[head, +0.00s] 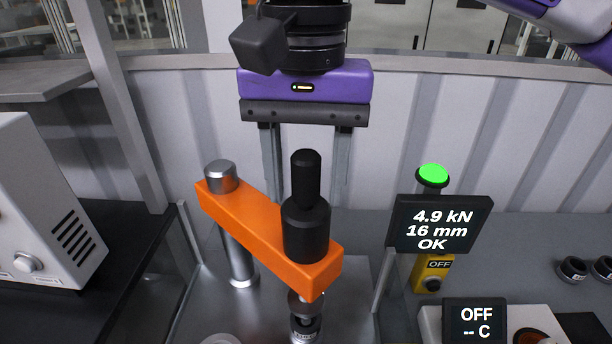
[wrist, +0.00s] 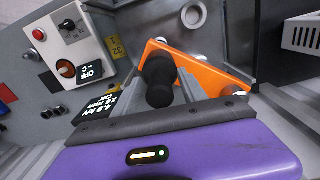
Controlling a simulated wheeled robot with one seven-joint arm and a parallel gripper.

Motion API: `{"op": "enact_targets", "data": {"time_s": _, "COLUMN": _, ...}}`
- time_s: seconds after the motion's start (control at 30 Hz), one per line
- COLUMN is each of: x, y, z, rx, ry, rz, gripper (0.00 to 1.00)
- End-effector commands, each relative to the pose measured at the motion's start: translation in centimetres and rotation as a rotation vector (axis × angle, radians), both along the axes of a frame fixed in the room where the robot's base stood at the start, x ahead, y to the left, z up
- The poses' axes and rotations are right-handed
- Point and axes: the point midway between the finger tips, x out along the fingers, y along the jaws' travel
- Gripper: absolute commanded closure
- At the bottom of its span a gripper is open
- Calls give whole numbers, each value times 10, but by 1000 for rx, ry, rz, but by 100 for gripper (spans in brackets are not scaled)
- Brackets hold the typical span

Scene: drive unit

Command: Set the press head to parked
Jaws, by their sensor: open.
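The press head is an orange arm (head: 250,225) on a silver post (head: 238,255), with a black cylinder and upright black handle (head: 306,180) at its near end. Below that end is a dark and metal tool (head: 305,320) at the bottom edge. The orange arm (wrist: 210,72) and black handle (wrist: 160,95) also show in the wrist view. My gripper (head: 306,198) is open, pointing down behind the handle in the head view. In the wrist view, the handle appears between its fingers; I cannot tell whether they touch it.
A display (head: 440,226) reads 4.9 kN, 16 mm, OK, below a green lamp (head: 432,174). A yellow switch box (head: 433,272) reads OFF. A second display (head: 474,318) reads OFF, -- C. A white vented machine (head: 45,215) stands left. A ribbed wall (head: 400,130) runs behind.

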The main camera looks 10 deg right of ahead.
Motion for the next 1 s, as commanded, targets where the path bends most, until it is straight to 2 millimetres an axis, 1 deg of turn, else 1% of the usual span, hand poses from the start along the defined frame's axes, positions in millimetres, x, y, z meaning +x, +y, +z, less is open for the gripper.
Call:
{"op": "enact_targets", "data": {"time_s": 0.03, "x": 0, "y": 0, "z": 0, "rx": 0, "ry": 0, "rz": 0, "gripper": 50}}
{"op": "enact_targets", "data": {"time_s": 0.07, "x": 0, "y": 0, "z": 0, "rx": 0, "ry": 0, "rz": 0, "gripper": 54}}
{"op": "enact_targets", "data": {"time_s": 0.2, "x": 0, "y": 0, "z": 0, "rx": 0, "ry": 0, "rz": 0, "gripper": 82}}
{"op": "enact_targets", "data": {"time_s": 0.3, "x": 0, "y": 0, "z": 0, "rx": 0, "ry": 0, "rz": 0, "gripper": 100}}
{"op": "enact_targets", "data": {"time_s": 1.0, "x": 0, "y": 0, "z": 1, "rx": 0, "ry": 0, "rz": 1, "gripper": 100}}
